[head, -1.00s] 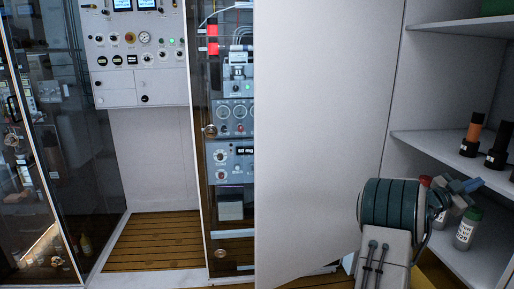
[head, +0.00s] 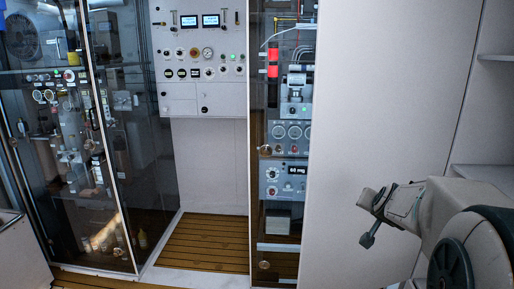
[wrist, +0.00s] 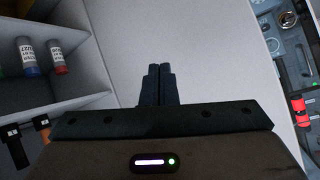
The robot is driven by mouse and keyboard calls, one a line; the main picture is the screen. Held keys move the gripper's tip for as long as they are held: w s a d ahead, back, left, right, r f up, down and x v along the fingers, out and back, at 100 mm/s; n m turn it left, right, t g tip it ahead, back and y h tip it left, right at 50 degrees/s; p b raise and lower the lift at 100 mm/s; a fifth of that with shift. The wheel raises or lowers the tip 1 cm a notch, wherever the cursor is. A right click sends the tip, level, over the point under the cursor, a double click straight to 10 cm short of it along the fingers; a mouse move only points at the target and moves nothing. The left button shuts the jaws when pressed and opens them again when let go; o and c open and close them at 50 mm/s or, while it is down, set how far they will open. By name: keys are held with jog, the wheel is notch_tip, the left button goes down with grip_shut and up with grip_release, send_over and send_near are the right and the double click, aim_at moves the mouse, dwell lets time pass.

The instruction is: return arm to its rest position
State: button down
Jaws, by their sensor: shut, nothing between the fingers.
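My gripper (wrist: 158,80) shows in the wrist view with its two dark fingers side by side, shut and empty. Behind the fingertips is a plain pale panel, and they hold no object. In the head view my arm is at the lower right, bent, with a beige link and a dark round joint. I cannot clearly make out the fingers in the head view.
The wrist view shows shelves with a blue-labelled bottle (wrist: 27,58) and a red-labelled bottle (wrist: 57,58) at left. The head view shows a pale panel (head: 385,100) beside my arm, a gauge cabinet (head: 285,130), a control panel (head: 200,60) and glass-fronted cabinets at left.

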jog(key=s+a+f+n+g+y+p, duration=0.1)
jog(key=s+a+n+g+y+p, duration=0.1)
jog(key=s+a, duration=0.7)
jog(key=s+a+n+g+y+p, duration=0.1)
jog(key=s+a+n+g+p, duration=0.3)
jog(key=s+a, duration=0.6)
jog(key=s+n+g, duration=0.1)
jog(key=s+g, duration=0.1)
jog(key=s, duration=0.4)
jog(key=shift+s+f+n+y, duration=0.25)
jog(key=shift+f+n+y, duration=0.15)
